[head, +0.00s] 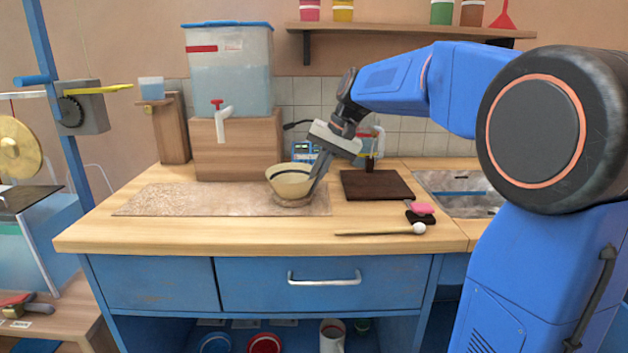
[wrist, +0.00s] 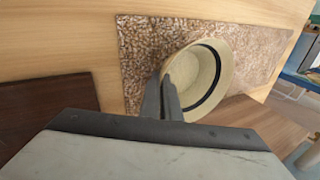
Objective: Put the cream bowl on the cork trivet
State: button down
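The cream bowl (head: 288,177), with a dark band inside its rim, is upright over the speckled mat on the counter. It also shows in the wrist view (wrist: 207,62). My gripper (head: 313,185) reaches down at its right side. In the wrist view, the fingers (wrist: 164,88) are close together with the bowl's wall between them, so it looks pinched at the rim. A brownish round edge shows under the bowl in the head view; I cannot tell whether it is the cork trivet or the bowl's foot. No other trivet is clear.
The speckled mat (head: 170,199) is mostly clear left of the bowl. A dark brown board (head: 377,185) lies to the right, near a pink sponge (head: 421,208) and a white-headed mallet (head: 416,229). A water dispenser (head: 232,75) on a wooden block stands behind, with a sink (head: 455,185) at right.

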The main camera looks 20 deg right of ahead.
jog(key=c, duration=2)
grip_release()
jog(key=v, duration=1.2)
jog(key=shift+s, duration=0.1)
